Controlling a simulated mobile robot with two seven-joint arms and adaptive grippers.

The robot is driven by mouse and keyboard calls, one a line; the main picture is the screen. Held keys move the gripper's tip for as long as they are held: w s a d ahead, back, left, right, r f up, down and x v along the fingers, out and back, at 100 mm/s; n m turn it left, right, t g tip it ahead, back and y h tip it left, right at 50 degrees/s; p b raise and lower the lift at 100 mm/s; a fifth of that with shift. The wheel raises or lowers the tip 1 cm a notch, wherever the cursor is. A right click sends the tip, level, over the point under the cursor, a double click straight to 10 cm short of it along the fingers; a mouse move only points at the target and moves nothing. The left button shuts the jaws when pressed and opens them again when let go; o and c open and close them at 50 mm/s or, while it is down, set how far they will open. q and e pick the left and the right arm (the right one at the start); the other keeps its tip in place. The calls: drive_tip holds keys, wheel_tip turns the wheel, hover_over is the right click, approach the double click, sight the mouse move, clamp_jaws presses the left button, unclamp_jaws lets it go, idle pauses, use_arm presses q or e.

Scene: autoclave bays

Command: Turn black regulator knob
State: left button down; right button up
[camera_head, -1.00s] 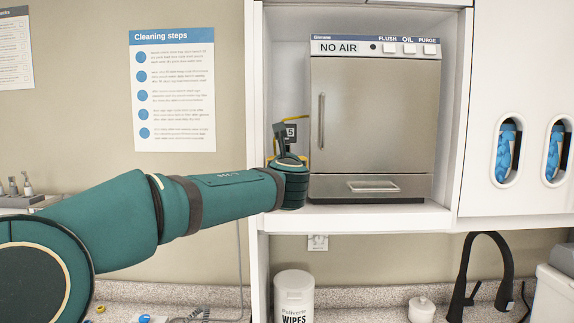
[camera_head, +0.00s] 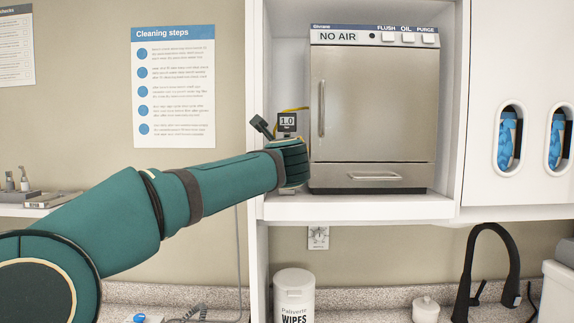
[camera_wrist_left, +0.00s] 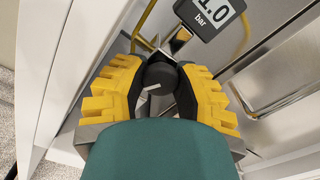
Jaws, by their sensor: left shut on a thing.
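The black regulator knob (camera_wrist_left: 158,76) is in the left wrist view, with a pale pointer mark on its face. My left gripper (camera_wrist_left: 166,70) has its yellow fingers on both sides of the knob, shut on it. The regulator's display (camera_wrist_left: 210,14) above reads 1.0 bar; it also shows in the head view (camera_head: 287,121), left of the steel autoclave. In the head view my left wrist hides the knob and most of the fingers. My right gripper is in neither current view.
The autoclave (camera_head: 372,110), labelled NO AIR, stands close to the right of my left wrist in a white cabinet bay (camera_head: 350,208). The bay's left wall (camera_head: 255,110) is near my wrist. A yellow hose (camera_wrist_left: 145,22) runs behind the regulator.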

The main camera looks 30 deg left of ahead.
use_arm(q)
drive_tip(key=n+b, duration=0.2)
drive_tip(key=n, duration=0.1)
drive_tip(key=n+b, duration=0.2)
drive_tip(key=n, duration=0.1)
drive_tip(key=shift+f+n+b, duration=0.2)
drive_tip(key=shift+n+b, duration=0.1)
drive_tip(key=shift+b, duration=0.1)
drive_tip(key=n+b, duration=0.2)
drive_tip(key=n, duration=0.1)
drive_tip(key=shift+r+n, duration=0.1)
drive_tip(key=shift+n, duration=0.3)
drive_tip(key=shift+n+b, duration=0.4)
drive_tip(key=shift+n, duration=0.1)
use_arm(e)
wheel_tip(320, 180, down, 8)
drive_tip(key=s, duration=0.2)
drive_tip(key=shift+a+g, duration=0.25)
drive_tip(key=shift+g, duration=0.05)
use_arm(q)
drive_tip(key=shift+r, duration=0.1)
use_arm(e)
drive_tip(key=shift+f, duration=0.15)
use_arm(q)
drive_tip(key=c, duration=0.9)
unclamp_jaws()
drive_tip(key=shift+d+n, duration=0.1)
drive_tip(key=shift+n, duration=0.2)
